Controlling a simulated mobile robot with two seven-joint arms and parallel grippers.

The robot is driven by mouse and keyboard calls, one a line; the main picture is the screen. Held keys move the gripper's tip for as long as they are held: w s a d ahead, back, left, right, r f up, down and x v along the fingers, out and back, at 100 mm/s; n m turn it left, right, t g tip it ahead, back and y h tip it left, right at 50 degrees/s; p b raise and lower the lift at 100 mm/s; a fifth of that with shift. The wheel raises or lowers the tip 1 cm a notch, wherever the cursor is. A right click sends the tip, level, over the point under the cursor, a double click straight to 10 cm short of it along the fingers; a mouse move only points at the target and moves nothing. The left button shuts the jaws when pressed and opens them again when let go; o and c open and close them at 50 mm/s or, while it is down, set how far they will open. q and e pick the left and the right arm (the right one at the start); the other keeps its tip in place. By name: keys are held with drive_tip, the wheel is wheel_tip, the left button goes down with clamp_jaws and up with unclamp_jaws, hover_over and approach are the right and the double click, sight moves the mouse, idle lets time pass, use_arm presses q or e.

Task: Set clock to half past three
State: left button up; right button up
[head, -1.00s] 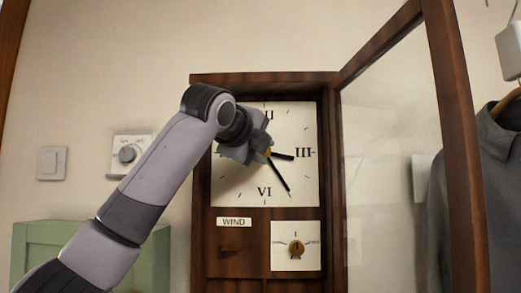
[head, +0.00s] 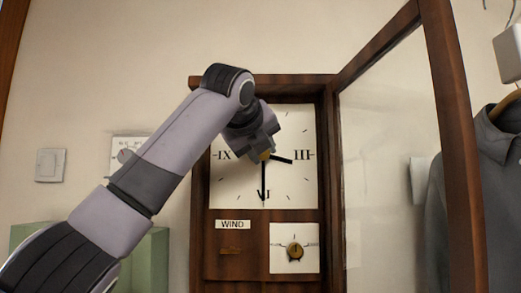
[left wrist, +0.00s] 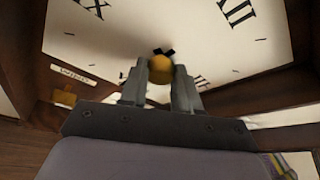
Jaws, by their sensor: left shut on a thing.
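The wooden wall clock's white face (head: 292,125) shows in the head view, with its glass door (head: 390,165) swung open to the right. The long black minute hand (head: 263,182) points straight down at VI. The short hour hand (head: 283,160) points right, just below III. My left gripper (head: 265,154) is in front of the dial's centre. In the left wrist view, its fingers are shut on a round yellow knob (left wrist: 159,66) in front of the face. The gripper hides the upper middle of the dial. My right gripper is not in view.
Below the dial are a WIND label (head: 233,224), a small brass piece (head: 231,251) and a small white dial with a brass knob (head: 295,251). A light switch (head: 50,165) is on the left wall. A grey garment (head: 493,190) hangs at right.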

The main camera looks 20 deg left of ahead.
use_arm(q)
drive_tip(key=shift+f, duration=0.1)
drive_tip(key=o, duration=1.1)
drive_tip(key=shift+c, duration=0.2)
drive_tip(key=b+v, duration=0.2)
drive_tip(key=v, duration=0.5)
drive_tip(key=shift+s, duration=0.1)
